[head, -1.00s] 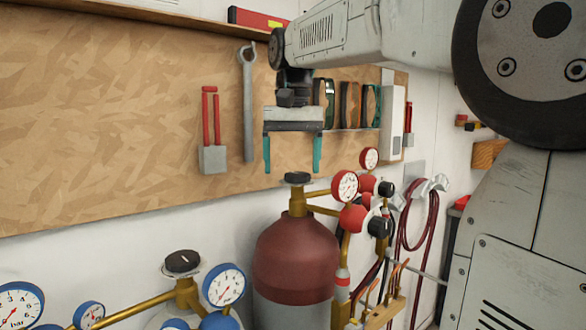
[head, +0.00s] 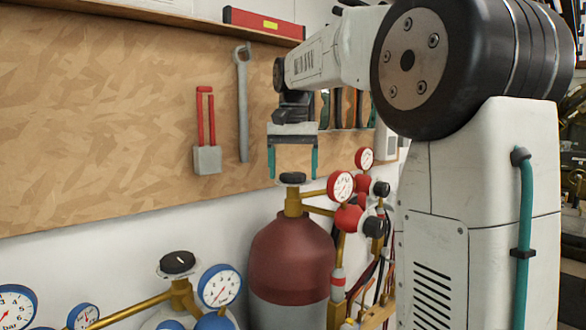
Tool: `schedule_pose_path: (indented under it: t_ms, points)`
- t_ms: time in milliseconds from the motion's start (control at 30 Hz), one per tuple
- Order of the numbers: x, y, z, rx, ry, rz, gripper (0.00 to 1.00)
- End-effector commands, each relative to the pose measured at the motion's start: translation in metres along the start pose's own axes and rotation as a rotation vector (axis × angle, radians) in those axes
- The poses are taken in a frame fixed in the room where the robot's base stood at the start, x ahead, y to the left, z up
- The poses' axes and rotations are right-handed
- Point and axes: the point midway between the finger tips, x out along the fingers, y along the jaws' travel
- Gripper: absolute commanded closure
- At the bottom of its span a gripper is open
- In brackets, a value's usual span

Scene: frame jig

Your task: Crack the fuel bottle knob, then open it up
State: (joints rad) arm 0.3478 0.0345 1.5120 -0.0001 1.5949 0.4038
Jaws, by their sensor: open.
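The fuel bottle (head: 292,253) has a dark red shoulder and a grey body and stands upright against the wall. Its black knob (head: 292,178) sits on top of a brass valve. Red-rimmed gauges (head: 341,184) branch off the valve to the right. My gripper (head: 293,163) points down with its two teal fingers spread apart and empty. In the picture its fingertips are level with the knob's top, one on either side; the depth between them is hard to tell. Nothing hides the knob.
A second bottle with a black knob (head: 177,263) and blue gauges (head: 220,287) stands at the lower left.

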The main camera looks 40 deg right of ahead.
Motion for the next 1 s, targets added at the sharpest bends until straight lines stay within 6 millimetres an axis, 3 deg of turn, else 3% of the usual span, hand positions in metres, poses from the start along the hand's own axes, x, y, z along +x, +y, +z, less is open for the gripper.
schedule_pose_path:
  t_ms: [233, 267, 400, 733, 1000]
  points:
    - [0.0013, 0.0000, 0.0002, 0.000, 0.000, 0.000, 0.23]
    - [0.0013, 0.0000, 0.0002, 0.000, 0.000, 0.000, 0.28]
    - [0.0012, 0.0000, 0.0002, 0.000, 0.000, 0.000, 0.67]
    - [0.0010, -0.0001, 0.0003, -0.034, 0.000, -0.001, 0.67]
    - [0.0008, -0.0002, 0.0003, -0.186, 0.000, -0.001, 0.67]
